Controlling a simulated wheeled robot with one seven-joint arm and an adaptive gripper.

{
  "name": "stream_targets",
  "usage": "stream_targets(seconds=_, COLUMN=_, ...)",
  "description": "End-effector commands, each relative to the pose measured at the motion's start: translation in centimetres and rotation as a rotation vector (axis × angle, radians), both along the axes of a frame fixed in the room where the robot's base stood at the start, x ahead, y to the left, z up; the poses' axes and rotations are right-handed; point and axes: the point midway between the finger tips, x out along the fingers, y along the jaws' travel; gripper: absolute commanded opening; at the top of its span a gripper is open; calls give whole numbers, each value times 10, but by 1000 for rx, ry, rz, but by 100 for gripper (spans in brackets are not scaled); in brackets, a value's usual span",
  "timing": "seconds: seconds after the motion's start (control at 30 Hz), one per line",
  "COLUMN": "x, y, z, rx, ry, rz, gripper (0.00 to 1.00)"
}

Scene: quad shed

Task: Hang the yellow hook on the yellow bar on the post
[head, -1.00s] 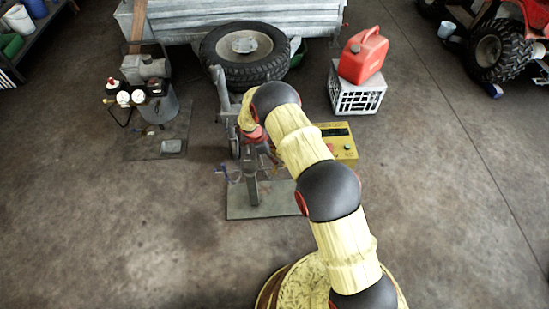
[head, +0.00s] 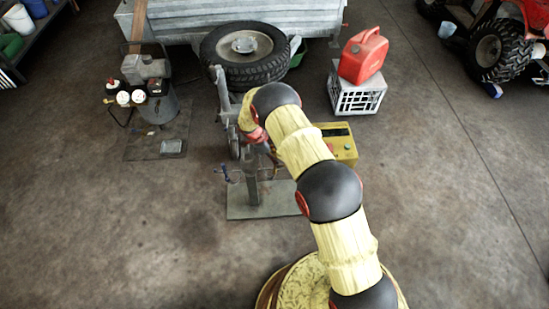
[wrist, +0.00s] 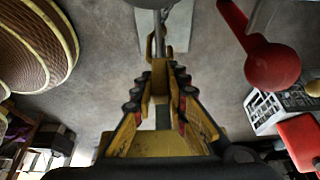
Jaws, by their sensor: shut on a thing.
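My gripper (wrist: 160,82) is shut on the yellow hook (wrist: 159,42) in the wrist view. The hook sticks out beyond the fingertips, toward the post's grey base plate (wrist: 178,30). In the head view the post (head: 253,188) stands upright on its grey base plate (head: 240,211), and a small blue part (head: 226,172) shows at its left side. My arm covers the gripper, the hook and the upper right of the post there. I cannot make out the yellow bar, or whether the hook touches it.
Behind the post are a trailer with a spare wheel (head: 244,50) and its jockey wheel stand (head: 222,90). A yellow box (head: 341,148) is close to the right. A red fuel can (head: 363,54) sits on a white crate (head: 357,98). A compressor (head: 152,95) stands left. The front left floor is clear.

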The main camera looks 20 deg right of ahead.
Motion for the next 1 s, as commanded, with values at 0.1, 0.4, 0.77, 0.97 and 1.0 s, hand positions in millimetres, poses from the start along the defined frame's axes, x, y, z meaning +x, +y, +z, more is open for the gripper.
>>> stream_targets(seconds=0.1, x=0, y=0, z=0, rx=0, ry=0, rz=0, gripper=0)
stream_targets(seconds=0.4, x=0, y=0, z=-5, rx=0, ry=0, rz=0, gripper=0)
stream_targets(seconds=0.77, x=0, y=0, z=-13, rx=0, ry=0, rz=0, gripper=0)
stream_targets(seconds=0.97, x=0, y=0, z=-18, rx=0, ry=0, rz=0, gripper=0)
stream_targets(seconds=1.0, x=0, y=0, z=-19, rx=0, ry=0, rz=0, gripper=0)
